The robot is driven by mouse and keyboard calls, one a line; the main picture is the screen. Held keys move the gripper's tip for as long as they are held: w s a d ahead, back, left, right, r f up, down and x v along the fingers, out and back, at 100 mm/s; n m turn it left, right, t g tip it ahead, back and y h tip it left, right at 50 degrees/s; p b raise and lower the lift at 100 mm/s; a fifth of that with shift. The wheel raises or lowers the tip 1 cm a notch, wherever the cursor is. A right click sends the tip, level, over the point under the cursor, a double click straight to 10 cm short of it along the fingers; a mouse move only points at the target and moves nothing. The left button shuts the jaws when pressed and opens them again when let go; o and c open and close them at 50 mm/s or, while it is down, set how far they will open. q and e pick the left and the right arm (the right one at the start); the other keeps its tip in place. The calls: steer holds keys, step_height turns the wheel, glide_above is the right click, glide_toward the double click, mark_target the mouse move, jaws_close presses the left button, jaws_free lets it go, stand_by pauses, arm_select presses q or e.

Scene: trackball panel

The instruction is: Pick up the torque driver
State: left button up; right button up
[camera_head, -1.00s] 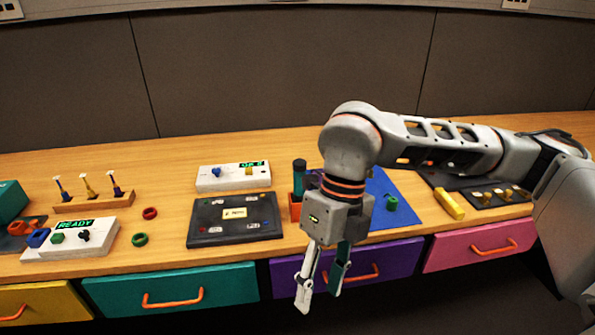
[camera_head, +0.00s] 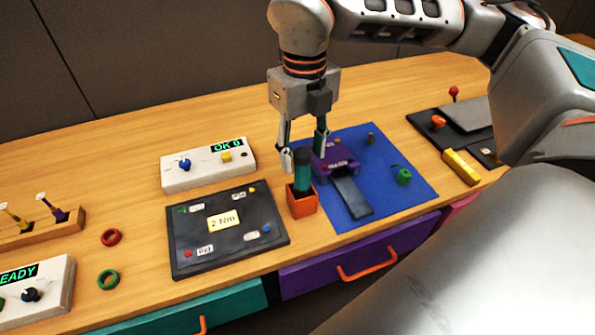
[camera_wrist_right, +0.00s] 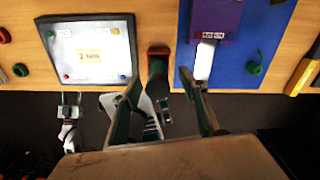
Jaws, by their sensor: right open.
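The torque driver appears to be the dark green and black cylinder (camera_head: 303,172) standing upright in a small orange holder (camera_head: 303,203) on the table. My right gripper (camera_head: 303,158) is above it, open, pointing down, with its fingertips near either side of the driver's top. In the right wrist view the driver (camera_wrist_right: 156,72) shows between the two open fingers (camera_wrist_right: 160,80), and nothing is gripped. The driver's lower end is hidden in the holder. What seems to be my left gripper (camera_wrist_right: 70,102) is small at the lower left there; its jaws are unclear.
A dark panel marked 2 Nm (camera_head: 225,232) lies left of the holder. A blue mat (camera_head: 395,205) with a purple block (camera_head: 335,155) and a green ring (camera_head: 403,176) is on the right. A white box reading OK (camera_head: 210,166) stands behind the panel.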

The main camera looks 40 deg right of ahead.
mark_target(302, 175)
steer(key=f, duration=0.6)
steer(key=shift+s+a+f+b, duration=0.1)
steer(key=shift+s+a+b, duration=0.1)
steer(key=shift+b, duration=0.15)
steer(key=c, duration=1.2)
